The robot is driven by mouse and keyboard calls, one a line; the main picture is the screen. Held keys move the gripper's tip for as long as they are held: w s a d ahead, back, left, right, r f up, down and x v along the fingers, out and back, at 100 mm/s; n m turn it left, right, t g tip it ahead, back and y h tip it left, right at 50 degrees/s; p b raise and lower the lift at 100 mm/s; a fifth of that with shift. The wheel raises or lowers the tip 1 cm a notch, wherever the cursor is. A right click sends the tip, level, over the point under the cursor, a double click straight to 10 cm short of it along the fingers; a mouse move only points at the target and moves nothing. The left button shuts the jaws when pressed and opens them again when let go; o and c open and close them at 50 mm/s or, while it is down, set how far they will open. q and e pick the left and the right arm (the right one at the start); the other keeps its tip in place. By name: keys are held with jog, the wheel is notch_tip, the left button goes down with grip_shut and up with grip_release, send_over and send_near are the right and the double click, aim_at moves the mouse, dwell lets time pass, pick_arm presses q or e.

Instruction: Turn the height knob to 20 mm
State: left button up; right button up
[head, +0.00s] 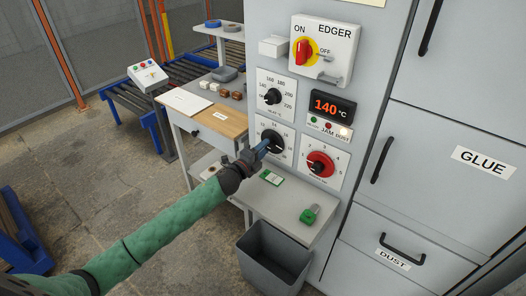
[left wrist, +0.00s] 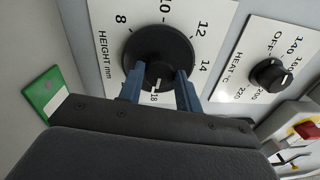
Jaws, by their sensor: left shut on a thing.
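The height knob (head: 271,136) is a black round dial on a white plate on the front of the grey machine. In the left wrist view the knob (left wrist: 158,50) sits beside the words HEIGHT mm, with 8, 10, 12 and 14 readable around it. My left gripper (head: 263,147) is shut on the knob, and its blue fingers stand on either side of it in the left wrist view (left wrist: 158,85). A white mark on the knob's edge shows close to the 18, between the fingers. The gripper hides part of the scale, and I cannot see the 20. My right gripper is not in view.
The heat knob (head: 272,97) is just above, and a red knob (head: 319,164) is at the lower right. A display (head: 331,106) reads 140 °C. Below are a shelf (head: 288,207) with a green object (head: 310,214) and a grey bin (head: 272,262).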

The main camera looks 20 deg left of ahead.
pick_arm(q)
jog(key=m, duration=0.8)
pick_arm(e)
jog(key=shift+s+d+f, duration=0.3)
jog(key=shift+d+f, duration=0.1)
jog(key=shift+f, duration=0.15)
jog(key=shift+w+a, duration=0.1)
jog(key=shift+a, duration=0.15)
pick_arm(q)
jog(key=o, duration=1)
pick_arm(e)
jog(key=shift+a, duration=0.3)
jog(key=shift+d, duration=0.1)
